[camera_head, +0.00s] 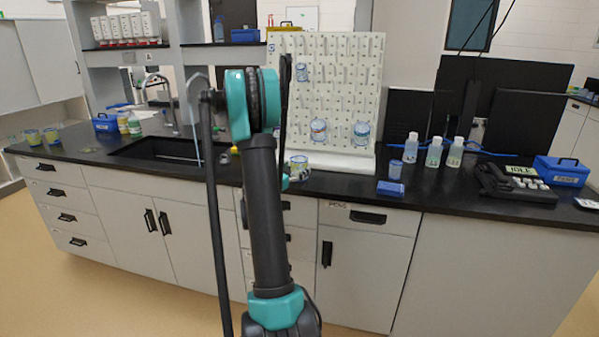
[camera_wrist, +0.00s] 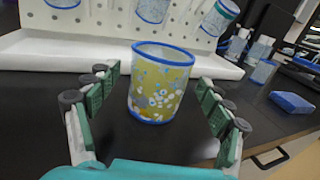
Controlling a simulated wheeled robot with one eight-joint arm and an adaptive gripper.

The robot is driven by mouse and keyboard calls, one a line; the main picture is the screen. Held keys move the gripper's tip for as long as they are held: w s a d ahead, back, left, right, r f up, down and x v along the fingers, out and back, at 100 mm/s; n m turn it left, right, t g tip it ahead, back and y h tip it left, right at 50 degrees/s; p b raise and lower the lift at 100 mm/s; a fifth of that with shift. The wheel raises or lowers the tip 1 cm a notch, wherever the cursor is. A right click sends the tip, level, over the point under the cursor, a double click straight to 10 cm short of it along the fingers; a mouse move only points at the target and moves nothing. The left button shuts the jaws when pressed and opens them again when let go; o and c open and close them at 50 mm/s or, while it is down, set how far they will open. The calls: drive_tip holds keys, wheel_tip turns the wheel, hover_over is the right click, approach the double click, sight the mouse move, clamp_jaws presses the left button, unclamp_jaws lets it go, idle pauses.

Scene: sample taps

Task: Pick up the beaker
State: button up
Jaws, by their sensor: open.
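A beaker (camera_wrist: 160,88) with a blue rim and yellow-green lower contents, patterned with white and blue spots, stands upright on the black counter. In the wrist view it is centred between the fingers of my gripper (camera_wrist: 158,80), which is open. A gap shows on each side, and neither finger pad touches it. In the head view a beaker (camera_head: 299,164) stands just right of my arm, at the foot of the pegboard; my gripper is mostly hidden behind my arm there.
A white pegboard rack (camera_head: 340,95) with hanging beakers rises behind. Right of it stand several bottles (camera_head: 433,152), a small beaker (camera_head: 395,169) and a flat blue box (camera_head: 390,188). A sink (camera_head: 165,150) lies left. Bare counter lies right of the beaker.

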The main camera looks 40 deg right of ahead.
drive_tip(key=x, duration=0.3)
drive_tip(key=c, duration=1.2)
drive_tip(key=shift+r, duration=0.15)
wheel_tip(320, 180, up, 20)
drive_tip(key=shift+f, duration=0.15)
drive_tip(key=o, duration=0.5)
drive_tip(key=c, duration=0.5)
drive_tip(key=shift+c, duration=0.3)
